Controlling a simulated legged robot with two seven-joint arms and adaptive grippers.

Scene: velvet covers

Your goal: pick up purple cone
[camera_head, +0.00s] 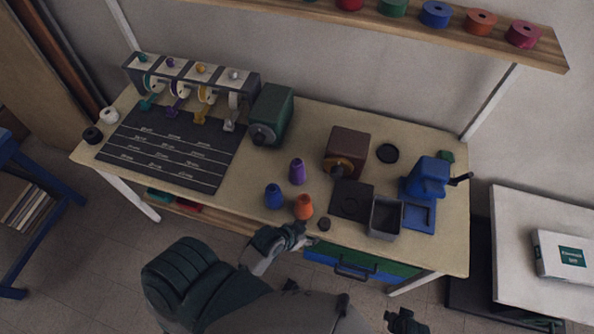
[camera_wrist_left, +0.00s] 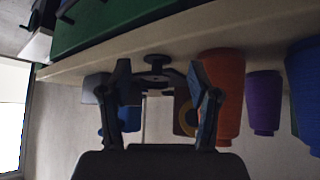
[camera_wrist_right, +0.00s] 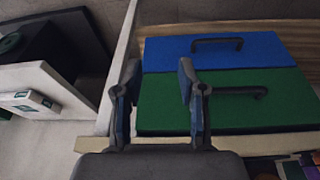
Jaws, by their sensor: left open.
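The purple cone (camera_head: 297,172) stands upright on the table, behind a blue cone (camera_head: 273,196) and an orange cone (camera_head: 303,207). My left gripper (camera_head: 297,232) is at the table's front edge, just in front of the orange cone and apart from the purple one. In the left wrist view its fingers (camera_wrist_left: 163,80) are spread and empty. There the orange cone (camera_wrist_left: 223,88) is beside the right finger, and the purple cone (camera_wrist_left: 263,100) is farther right. My right gripper (camera_wrist_right: 158,85) is open and empty, facing the drawer fronts below the tabletop.
A brown machine (camera_head: 345,150), a grey open box (camera_head: 386,217) and a blue press (camera_head: 428,180) stand right of the cones. A dark board (camera_head: 170,148) lies left. Blue and green drawers (camera_head: 362,262) are under the front edge.

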